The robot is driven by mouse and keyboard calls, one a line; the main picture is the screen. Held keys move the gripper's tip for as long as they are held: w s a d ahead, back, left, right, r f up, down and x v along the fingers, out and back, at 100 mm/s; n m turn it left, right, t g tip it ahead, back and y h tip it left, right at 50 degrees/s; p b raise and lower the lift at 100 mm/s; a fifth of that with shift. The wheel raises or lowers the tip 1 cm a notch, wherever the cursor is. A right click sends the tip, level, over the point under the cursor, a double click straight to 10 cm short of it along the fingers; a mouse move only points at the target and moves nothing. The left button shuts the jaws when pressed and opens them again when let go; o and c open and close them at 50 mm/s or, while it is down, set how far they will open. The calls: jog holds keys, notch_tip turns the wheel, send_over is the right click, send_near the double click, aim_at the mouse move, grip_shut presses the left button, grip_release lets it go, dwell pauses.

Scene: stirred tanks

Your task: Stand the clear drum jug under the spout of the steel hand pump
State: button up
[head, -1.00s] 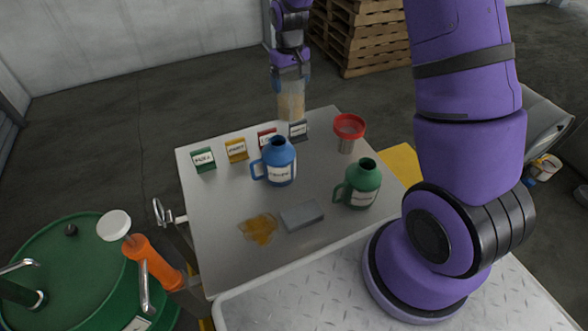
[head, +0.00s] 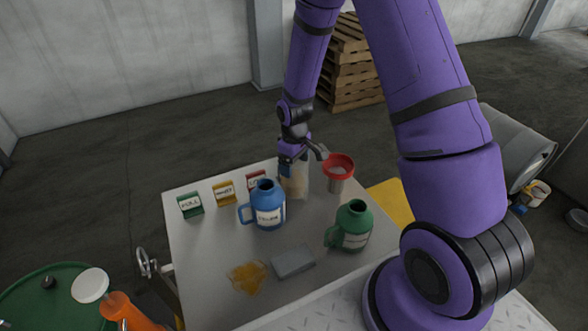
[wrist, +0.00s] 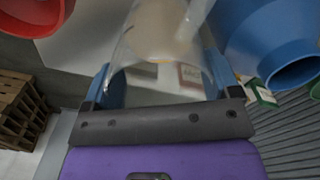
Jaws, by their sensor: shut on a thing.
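My gripper (head: 292,158) is shut on the clear drum jug (head: 294,184), at the far side of the grey table (head: 205,275). The jug is see-through with a pale tan tint and looks about upright; whether its base touches the table I cannot tell. In the wrist view the clear jug (wrist: 158,35) sits between my blue fingertips (wrist: 165,85). I cannot make out the steel hand pump or its spout in the current views.
A blue jug (head: 265,207) stands close left of the clear jug. A red funnel (head: 338,166) is close right, a green jug (head: 351,226) nearer.

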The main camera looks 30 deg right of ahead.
jog(key=shift+f, duration=1.3)
jog(key=o, duration=1.3)
